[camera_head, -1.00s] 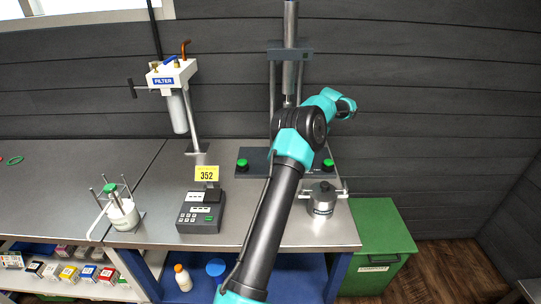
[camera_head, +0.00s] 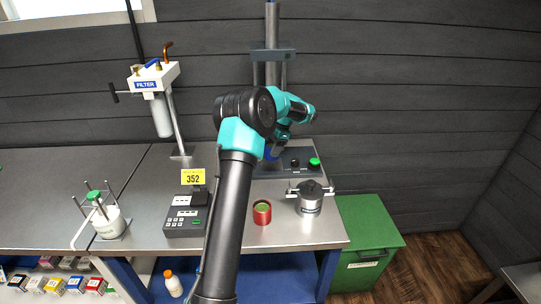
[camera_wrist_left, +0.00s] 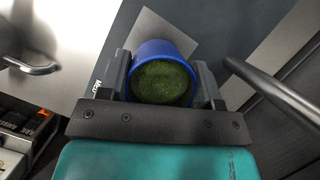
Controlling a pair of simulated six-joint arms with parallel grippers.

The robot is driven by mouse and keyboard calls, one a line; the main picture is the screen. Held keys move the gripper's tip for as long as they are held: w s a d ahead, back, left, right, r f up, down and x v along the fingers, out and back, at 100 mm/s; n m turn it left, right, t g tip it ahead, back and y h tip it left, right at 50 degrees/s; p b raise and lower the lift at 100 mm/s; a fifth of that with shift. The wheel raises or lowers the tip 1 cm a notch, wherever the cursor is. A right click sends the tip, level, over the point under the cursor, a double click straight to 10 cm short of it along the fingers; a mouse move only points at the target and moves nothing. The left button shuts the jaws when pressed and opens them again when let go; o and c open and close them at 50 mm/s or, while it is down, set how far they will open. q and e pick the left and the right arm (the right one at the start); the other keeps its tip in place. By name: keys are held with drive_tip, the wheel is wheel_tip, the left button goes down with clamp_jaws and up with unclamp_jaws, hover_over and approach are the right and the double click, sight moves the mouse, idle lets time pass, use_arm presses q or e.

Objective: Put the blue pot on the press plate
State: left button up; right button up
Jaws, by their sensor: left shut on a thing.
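The blue pot (camera_wrist_left: 163,47), with green matter inside, is held between the two fingers of my left gripper (camera_wrist_left: 166,82) in the wrist view. In the head view the left gripper (camera_head: 277,146) is at the press, and a small part of the blue pot (camera_head: 270,153) shows beside it. A pale square plate (camera_wrist_left: 152,24), apparently the press plate, lies under and around the pot in the wrist view. I cannot tell whether the pot touches it. My arm hides much of the press base in the head view. My right gripper is out of view.
The press column (camera_head: 271,30) and crossbar (camera_head: 258,55) rise behind the gripper. The dark press base (camera_head: 300,165) carries a green button (camera_head: 314,162). A red pot (camera_head: 262,214), a lidded metal vessel (camera_head: 310,203) and a scale (camera_head: 184,224) stand in front.

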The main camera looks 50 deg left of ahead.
use_arm(q)
drive_tip(key=shift+f, duration=1.65)
drive_tip(key=shift+f, duration=0.1)
drive_tip(key=o, duration=1)
drive_tip(key=shift+v, duration=3.85)
